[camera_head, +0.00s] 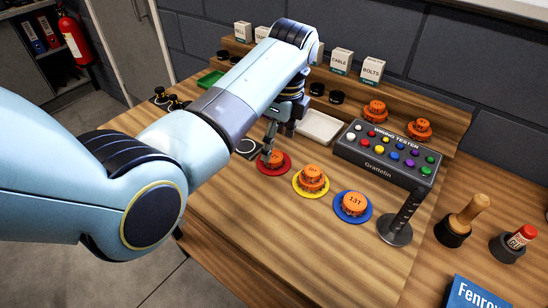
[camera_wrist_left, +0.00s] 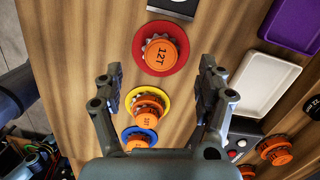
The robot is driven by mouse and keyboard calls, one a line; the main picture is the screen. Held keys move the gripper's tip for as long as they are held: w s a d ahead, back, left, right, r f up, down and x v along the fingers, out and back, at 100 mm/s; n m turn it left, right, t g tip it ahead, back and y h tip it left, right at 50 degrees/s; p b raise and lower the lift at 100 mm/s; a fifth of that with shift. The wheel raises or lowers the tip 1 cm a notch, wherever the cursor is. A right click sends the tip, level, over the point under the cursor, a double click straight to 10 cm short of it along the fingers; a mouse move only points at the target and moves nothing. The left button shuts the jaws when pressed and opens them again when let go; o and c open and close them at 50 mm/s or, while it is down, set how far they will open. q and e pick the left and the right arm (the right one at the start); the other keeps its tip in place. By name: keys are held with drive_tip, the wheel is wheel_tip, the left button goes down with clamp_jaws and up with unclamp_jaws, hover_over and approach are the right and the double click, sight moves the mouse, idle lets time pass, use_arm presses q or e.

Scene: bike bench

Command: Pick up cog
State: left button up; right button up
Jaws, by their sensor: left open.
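My left gripper (camera_head: 279,134) is open and empty, just above an orange cog (camera_head: 273,156) on a red disc (camera_head: 287,167). In the left wrist view the gripper (camera_wrist_left: 160,70) has its fingers spread, and the cog marked 12T (camera_wrist_left: 160,54) shows between and beyond the fingertips, apart from them. A second orange cog (camera_head: 312,177) sits on a yellow disc (camera_head: 311,194). A third orange cog, marked 13T (camera_head: 354,202), sits on a blue disc (camera_head: 340,214). Two more orange cogs (camera_head: 375,109) (camera_head: 419,128) sit on the raised shelf. My right gripper is not in view.
A wiring tester box (camera_head: 385,152) stands right of the discs, with a dark post (camera_head: 404,214) in front. A white tray (camera_head: 320,126) lies behind the gripper. Wooden-handled tool (camera_head: 468,213), red-capped item (camera_head: 520,236) and blue box (camera_head: 470,295) are at right. The front bench is clear.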

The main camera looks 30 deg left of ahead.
sight(274, 156)
use_arm(q)
drive_tip(key=f, duration=0.4)
drive_tip(key=shift+a+f, duration=0.25)
drive_tip(key=shift+f, duration=0.1)
drive_tip(key=shift+c, duration=0.4)
drive_tip(key=c, duration=1.2)
